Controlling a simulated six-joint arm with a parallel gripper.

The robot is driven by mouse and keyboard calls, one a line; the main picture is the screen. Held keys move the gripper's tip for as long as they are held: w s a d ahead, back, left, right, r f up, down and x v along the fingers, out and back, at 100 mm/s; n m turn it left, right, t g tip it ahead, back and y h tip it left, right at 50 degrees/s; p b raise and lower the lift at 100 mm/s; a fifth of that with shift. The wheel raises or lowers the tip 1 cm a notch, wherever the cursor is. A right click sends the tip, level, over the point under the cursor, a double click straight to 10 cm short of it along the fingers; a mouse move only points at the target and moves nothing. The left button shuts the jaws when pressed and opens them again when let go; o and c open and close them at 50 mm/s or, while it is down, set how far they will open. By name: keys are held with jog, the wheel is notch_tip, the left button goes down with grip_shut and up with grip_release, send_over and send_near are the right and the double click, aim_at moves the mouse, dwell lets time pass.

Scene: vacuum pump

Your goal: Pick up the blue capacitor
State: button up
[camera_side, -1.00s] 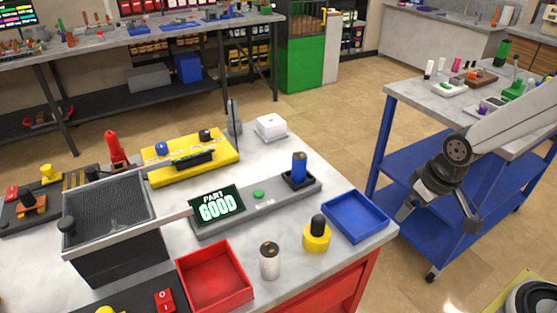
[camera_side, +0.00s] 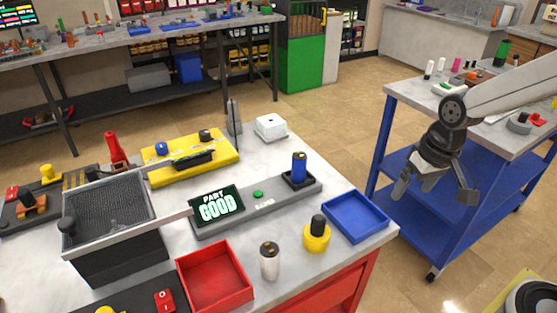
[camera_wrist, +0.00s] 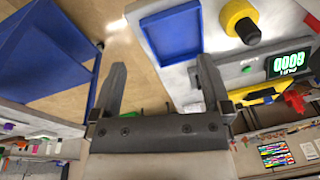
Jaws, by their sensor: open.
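The blue capacitor (camera_side: 299,167) is a dark blue cylinder with a dark band on top. It stands upright in a black square socket (camera_side: 299,181) at the right end of the grey tester, whose screen (camera_side: 217,205) reads "PART GOOD". My gripper (camera_side: 434,190) is open and empty, in the air to the right of the work table, well apart from the capacitor. In the wrist view my gripper (camera_wrist: 163,85) shows two spread fingers with floor between them. I cannot make out the capacitor in the wrist view; the right finger covers part of the tester.
A blue tray (camera_side: 355,215) lies at the table's right edge, between my gripper and the tester. A yellow bottle (camera_side: 316,236), a white cylinder (camera_side: 269,263) and a red bin (camera_side: 216,278) stand in front. A blue cart (camera_side: 405,200) is behind my arm.

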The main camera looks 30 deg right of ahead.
aim_at(293, 165)
jog(key=w+a+m+g+y, duration=0.2)
jog(key=w+a+m+y, duration=0.3)
jog(key=w+m+y, duration=0.5)
jog(key=w+d+m+t+y, duration=0.2)
jog(key=w+m+t+y, duration=0.4)
jog(key=w, duration=1)
jog(key=f+m, duration=0.1)
jog(key=f, duration=0.2)
jog(key=f+g, duration=0.1)
jog(key=f, duration=0.2)
jog(key=f+m, duration=0.1)
jog(key=f, duration=0.2)
jog(key=shift+s+d+f+m+g+y, duration=0.1)
jog(key=shift+d+f+m+g+y, duration=0.1)
jog(key=shift+f+m+g+y, duration=0.15)
jog(key=shift+x, duration=3.95)
jog(key=shift+d, duration=0.1)
grip_shut()
